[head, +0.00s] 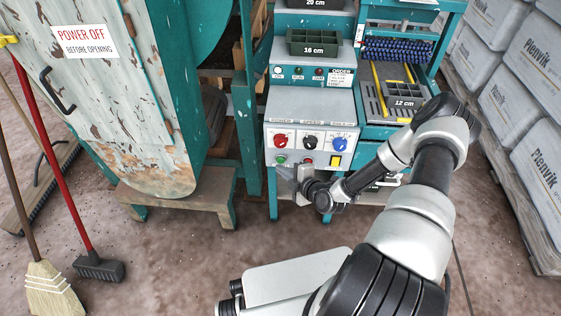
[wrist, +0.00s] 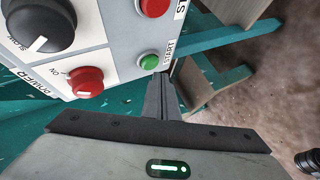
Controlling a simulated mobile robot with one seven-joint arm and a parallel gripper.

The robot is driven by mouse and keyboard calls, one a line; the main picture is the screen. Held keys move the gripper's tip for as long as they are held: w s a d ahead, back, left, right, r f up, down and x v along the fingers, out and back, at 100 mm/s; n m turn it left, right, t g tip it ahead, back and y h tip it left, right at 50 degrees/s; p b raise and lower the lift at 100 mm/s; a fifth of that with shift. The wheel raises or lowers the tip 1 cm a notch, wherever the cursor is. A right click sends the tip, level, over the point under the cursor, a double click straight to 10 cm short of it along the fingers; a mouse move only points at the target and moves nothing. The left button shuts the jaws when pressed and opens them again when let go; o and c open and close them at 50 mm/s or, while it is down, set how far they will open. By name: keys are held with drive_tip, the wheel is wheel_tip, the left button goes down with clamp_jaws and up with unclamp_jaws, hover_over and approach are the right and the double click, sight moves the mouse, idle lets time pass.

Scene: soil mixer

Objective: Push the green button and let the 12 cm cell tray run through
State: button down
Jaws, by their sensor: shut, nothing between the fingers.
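The green button (head: 281,160), marked START, sits at the lower left of the grey control panel (head: 270,150). It also shows in the wrist view (wrist: 149,61), round and standing out from the panel. My gripper (wrist: 163,80) is shut and empty, its fingertips close by the green button. Whether they touch it I cannot tell. In the head view my gripper (head: 283,170) is just below the button at the panel's lower edge. The dark cell tray (head: 402,88) with a 12 cm label lies on the machine's bed (head: 372,104) at right.
A red power knob (head: 281,140), black speed knob (head: 310,143) and blue knob (head: 339,144) are above the button row. A red button (head: 307,161) and yellow switch (head: 335,161) are right of the green button. A wooden stand (head: 180,196) is left; stacked sacks (head: 510,105) are right.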

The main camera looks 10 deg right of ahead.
drive_tip(key=shift+w+d, duration=0.1)
drive_tip(key=shift+w, duration=0.3)
drive_tip(key=shift+w+d+b, duration=0.15)
drive_tip(key=shift+w+b, duration=0.25)
drive_tip(key=shift+w, duration=0.1)
idle(0.8)
drive_tip(key=shift+s, duration=0.1)
drive_tip(key=shift+s+a, duration=0.25)
drive_tip(key=shift+s, duration=0.55)
drive_tip(key=shift+s+a+p, duration=0.2)
drive_tip(key=shift+s+a, duration=0.05)
drive_tip(key=shift+s, duration=0.55)
drive_tip(key=shift+s+a+p, duration=0.25)
drive_tip(key=shift+s+a, duration=0.05)
drive_tip(key=shift+s, duration=0.5)
drive_tip(key=shift+s+a+p, duration=0.2)
drive_tip(key=shift+s+a, duration=0.05)
drive_tip(key=shift+s, duration=0.55)
